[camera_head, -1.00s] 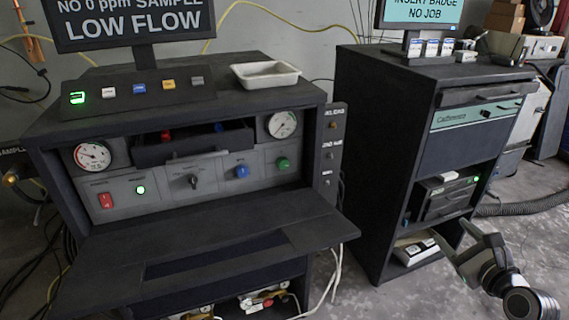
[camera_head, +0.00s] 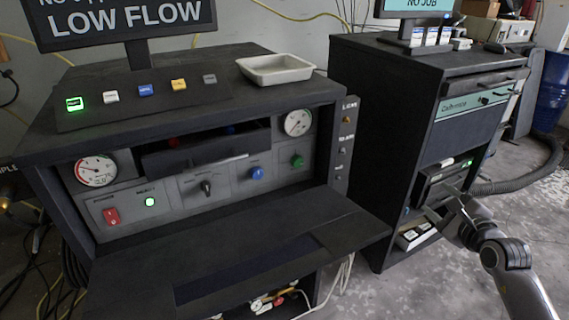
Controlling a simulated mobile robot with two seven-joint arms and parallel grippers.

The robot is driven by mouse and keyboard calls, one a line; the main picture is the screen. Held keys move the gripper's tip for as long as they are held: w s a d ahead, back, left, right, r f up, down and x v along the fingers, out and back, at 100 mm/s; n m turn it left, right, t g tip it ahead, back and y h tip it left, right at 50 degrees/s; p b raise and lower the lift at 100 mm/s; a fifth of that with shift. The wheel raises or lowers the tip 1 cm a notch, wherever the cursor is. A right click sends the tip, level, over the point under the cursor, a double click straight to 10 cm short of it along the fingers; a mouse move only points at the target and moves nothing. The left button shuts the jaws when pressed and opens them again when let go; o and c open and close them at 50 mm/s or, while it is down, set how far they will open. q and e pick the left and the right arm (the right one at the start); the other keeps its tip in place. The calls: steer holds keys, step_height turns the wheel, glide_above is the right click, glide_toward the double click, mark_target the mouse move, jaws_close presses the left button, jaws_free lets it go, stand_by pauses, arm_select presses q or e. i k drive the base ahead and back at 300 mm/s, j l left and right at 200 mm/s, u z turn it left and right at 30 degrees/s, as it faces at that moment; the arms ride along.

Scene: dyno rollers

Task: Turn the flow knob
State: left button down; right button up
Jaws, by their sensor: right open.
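The grey control panel (camera_head: 180,206) on the left black bench carries a black pointer knob (camera_head: 206,188), a blue knob (camera_head: 257,173) and a green knob (camera_head: 297,161). Their labels are too small to read, so I cannot tell which is the flow knob. A screen (camera_head: 120,22) above reads "LOW FLOW". My right gripper (camera_head: 441,208) is open, in front of the right cabinet's lower shelves, well to the right of the knobs and touching none of them. My left gripper is out of view.
The panel also holds two round gauges (camera_head: 96,171) and a red switch (camera_head: 111,216). A black shelf (camera_head: 230,250) juts out below it. A white tray (camera_head: 276,69) sits on the bench top. The black cabinet (camera_head: 385,150) stands between the bench and my right arm.

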mark_target(297, 161)
steer(key=i+j, duration=0.1)
steer(key=j, duration=0.25)
steer(key=i+j, duration=0.1)
steer(key=j, duration=0.3)
steer(key=i+j, duration=0.1)
steer(key=j, duration=0.25)
steer(key=i+j, duration=0.1)
steer(key=j, duration=0.3)
